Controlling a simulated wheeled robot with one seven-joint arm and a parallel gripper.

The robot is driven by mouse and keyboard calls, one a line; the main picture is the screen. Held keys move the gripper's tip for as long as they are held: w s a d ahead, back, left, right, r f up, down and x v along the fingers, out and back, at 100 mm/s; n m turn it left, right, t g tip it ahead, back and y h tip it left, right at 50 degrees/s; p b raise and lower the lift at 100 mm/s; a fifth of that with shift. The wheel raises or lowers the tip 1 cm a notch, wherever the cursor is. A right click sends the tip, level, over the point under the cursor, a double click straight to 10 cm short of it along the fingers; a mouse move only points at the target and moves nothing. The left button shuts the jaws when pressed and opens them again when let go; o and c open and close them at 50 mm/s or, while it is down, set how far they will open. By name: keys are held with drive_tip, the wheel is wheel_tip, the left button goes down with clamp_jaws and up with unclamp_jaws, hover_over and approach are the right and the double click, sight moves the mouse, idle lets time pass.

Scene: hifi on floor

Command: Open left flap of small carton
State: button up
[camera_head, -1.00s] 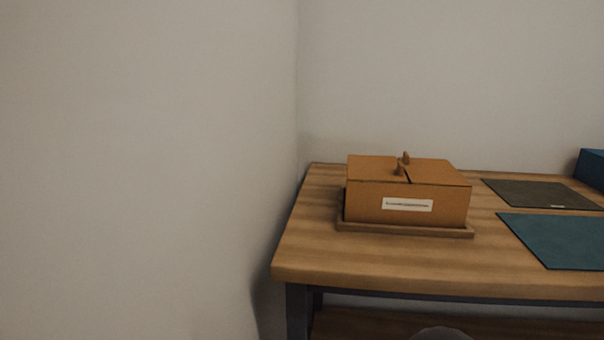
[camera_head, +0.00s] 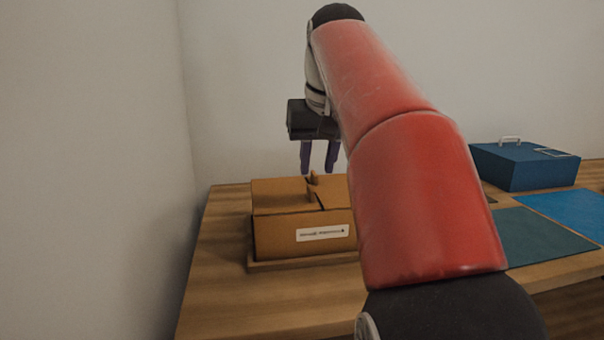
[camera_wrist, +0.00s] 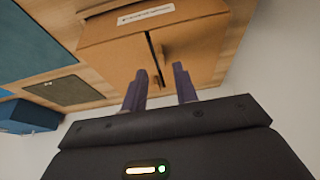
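The small brown carton (camera_head: 285,236) with a white label stands on a shallow wooden tray (camera_head: 262,267) on the table. My red arm hides the carton's right part. My gripper (camera_head: 319,172) hangs pointing down just above and behind the carton's top, with its two purple fingers apart. In the wrist view, the open gripper (camera_wrist: 160,82) has nothing between its fingers, and the carton (camera_wrist: 185,50) lies beyond the fingertips.
The wooden table (camera_head: 215,270) has bare room left of the carton, close to a wall. A blue box (camera_head: 520,167) with a handle stands at the right rear. A teal mat (camera_head: 540,238) and a blue mat (camera_head: 570,213) lie at the right.

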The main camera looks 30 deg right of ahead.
sight(311, 188)
drive_tip(key=x, duration=0.3)
drive_tip(key=w+b+x, duration=0.1)
drive_tip(key=x, duration=0.2)
drive_tip(key=shift+w+d+f, duration=0.1)
drive_tip(key=shift+w+f, duration=0.05)
drive_tip(key=shift+w, duration=0.1)
clamp_jaws()
idle(0.3)
